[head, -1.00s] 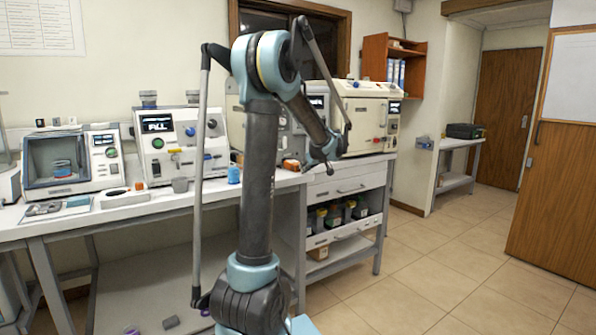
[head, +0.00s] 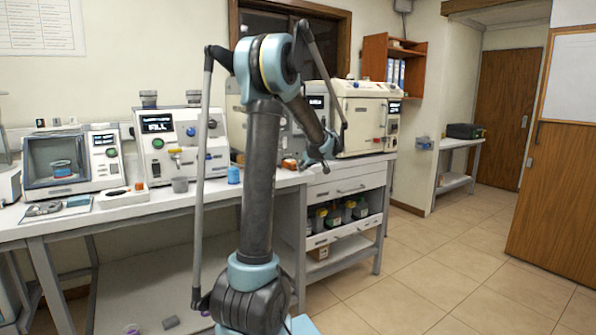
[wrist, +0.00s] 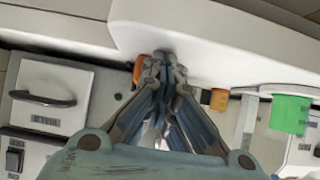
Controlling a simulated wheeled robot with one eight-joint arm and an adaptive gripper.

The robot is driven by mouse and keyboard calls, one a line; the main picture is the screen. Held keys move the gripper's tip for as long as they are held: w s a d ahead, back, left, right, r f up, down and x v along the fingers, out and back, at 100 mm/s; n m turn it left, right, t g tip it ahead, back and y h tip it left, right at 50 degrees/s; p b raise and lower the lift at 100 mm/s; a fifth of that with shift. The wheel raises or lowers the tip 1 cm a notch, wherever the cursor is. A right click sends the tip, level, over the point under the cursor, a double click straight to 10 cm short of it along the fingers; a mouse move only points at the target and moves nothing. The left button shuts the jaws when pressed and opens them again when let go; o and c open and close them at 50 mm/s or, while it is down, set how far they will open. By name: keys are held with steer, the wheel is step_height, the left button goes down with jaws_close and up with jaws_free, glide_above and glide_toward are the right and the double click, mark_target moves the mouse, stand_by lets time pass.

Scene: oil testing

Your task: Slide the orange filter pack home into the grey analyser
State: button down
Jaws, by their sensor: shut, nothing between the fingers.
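In the head view, a small orange block (head: 289,164), probably the filter pack, sits at the right end of the bench by the large cream-grey machine (head: 362,120), which may be the analyser. My arm hides part of that area. My gripper (head: 318,158) is just right of the orange block. In the wrist view my gripper (wrist: 162,58) has its fingertips together, empty, near a pale machine edge (wrist: 215,40). An orange piece (wrist: 138,70) shows just left of the fingertips, partly hidden by them. Another orange-brown piece (wrist: 219,99) lies to their right. I cannot tell which is the pack.
A green block (wrist: 290,113) and a dark-handled panel (wrist: 50,90) show in the wrist view. Instruments line the bench, including a windowed unit (head: 68,160) and a unit with knobs (head: 175,145). A blue container (head: 234,175) stands near my arm. Floor to the right is clear.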

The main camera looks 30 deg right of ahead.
steer(key=shift+w+a, duration=0.15)
steer(key=shift+w, duration=1.05)
steer(key=f+v, duration=0.1)
steer(key=v, duration=0.7)
steer(key=shift+s+r, duration=0.2)
steer(key=shift+s, duration=0.45)
steer(key=s+a+f+g+y, duration=0.1)
steer(key=s+a+f+g, duration=0.15)
steer(key=a, duration=0.85)
steer(key=s+a+f+g, duration=0.1)
steer(key=s+a, duration=0.3)
steer(key=a, duration=0.6)
steer(key=s+a+f+g+y, duration=0.1)
steer(key=s+a+f+g, duration=0.15)
steer(key=a, duration=0.85)
steer(key=s+a+f+g+h, duration=0.1)
steer(key=s+a+f, duration=0.3)
steer(key=s, duration=0.4)
steer(key=s+a+f+g+h, duration=0.1)
steer(key=s+a+f, duration=0.3)
steer(key=s+f, duration=0.2)
steer(key=s+a+f+g, duration=0.1)
steer(key=s+a+f, duration=0.3)
steer(key=s, duration=0.6)
steer(key=shift+s+f+m+h, duration=0.2)
steer(key=shift+f+m+h, duration=0.1)
steer(key=shift+f+h, duration=0.15)
